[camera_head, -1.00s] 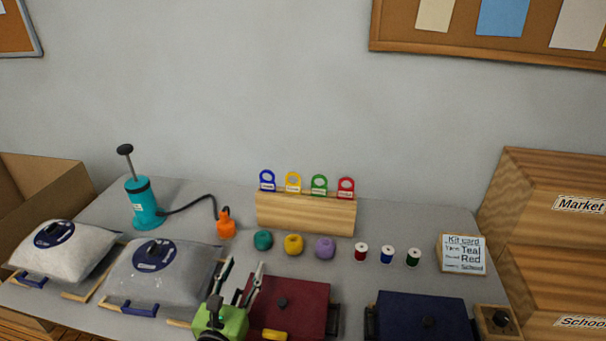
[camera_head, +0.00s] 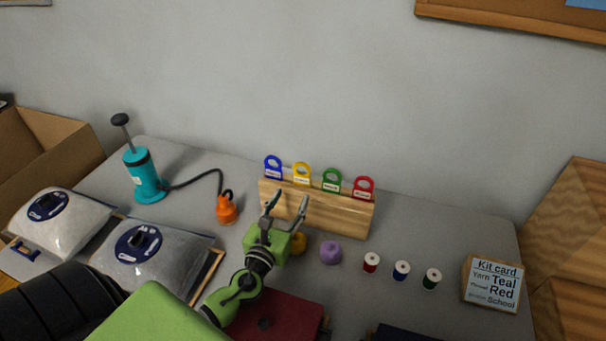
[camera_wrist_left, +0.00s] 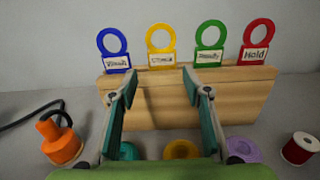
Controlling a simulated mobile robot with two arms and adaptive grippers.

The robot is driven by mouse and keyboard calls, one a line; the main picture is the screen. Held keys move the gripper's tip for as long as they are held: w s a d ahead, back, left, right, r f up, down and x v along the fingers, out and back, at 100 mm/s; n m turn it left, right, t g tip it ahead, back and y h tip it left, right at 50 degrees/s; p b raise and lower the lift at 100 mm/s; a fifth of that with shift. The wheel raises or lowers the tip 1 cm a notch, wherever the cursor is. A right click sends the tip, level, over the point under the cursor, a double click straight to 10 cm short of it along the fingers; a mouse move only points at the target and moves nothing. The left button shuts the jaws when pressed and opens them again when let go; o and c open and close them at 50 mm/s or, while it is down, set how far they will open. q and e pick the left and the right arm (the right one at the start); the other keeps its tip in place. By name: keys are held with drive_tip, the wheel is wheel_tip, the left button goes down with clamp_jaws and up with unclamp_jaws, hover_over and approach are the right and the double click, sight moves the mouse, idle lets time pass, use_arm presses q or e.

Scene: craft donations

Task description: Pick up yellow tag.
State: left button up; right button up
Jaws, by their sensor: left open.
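The yellow tag (camera_head: 302,173) stands upright in the wooden holder (camera_head: 340,215), between the blue tag (camera_head: 273,168) on its left and the green tag (camera_head: 332,180) on its right. A red tag (camera_head: 364,188) stands at the right end. My left gripper (camera_head: 286,206) is open and empty in front of the holder, below the tags. In the left wrist view the yellow tag (camera_wrist_left: 161,48) is above and between the open fingertips (camera_wrist_left: 160,85), apart from them. The label on the yellow tag is too small to read surely. My right gripper is not in view.
An orange nozzle (camera_head: 226,210) with a black hose leads to a teal pump (camera_head: 143,178) at the left. Thread spools (camera_head: 401,271) and a kit card (camera_head: 493,284) stand to the right.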

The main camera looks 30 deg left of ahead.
sight(301, 179)
use_arm(q)
drive_tip(key=x, duration=0.3)
drive_tip(key=shift+w, duration=0.5)
drive_tip(key=shift+w+a+r+p, duration=0.1)
drive_tip(key=shift+w+r+p, duration=0.1)
drive_tip(key=shift+w+p, duration=0.15)
drive_tip(key=p+x, duration=0.1)
drive_tip(key=x, duration=0.2)
drive_tip(key=shift+w+r, duration=0.15)
drive_tip(key=shift+w, duration=0.45)
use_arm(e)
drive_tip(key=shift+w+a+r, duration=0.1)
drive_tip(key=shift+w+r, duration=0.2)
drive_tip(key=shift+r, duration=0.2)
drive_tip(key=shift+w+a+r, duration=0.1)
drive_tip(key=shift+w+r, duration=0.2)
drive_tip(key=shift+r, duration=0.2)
use_arm(q)
drive_tip(key=c, duration=0.6)
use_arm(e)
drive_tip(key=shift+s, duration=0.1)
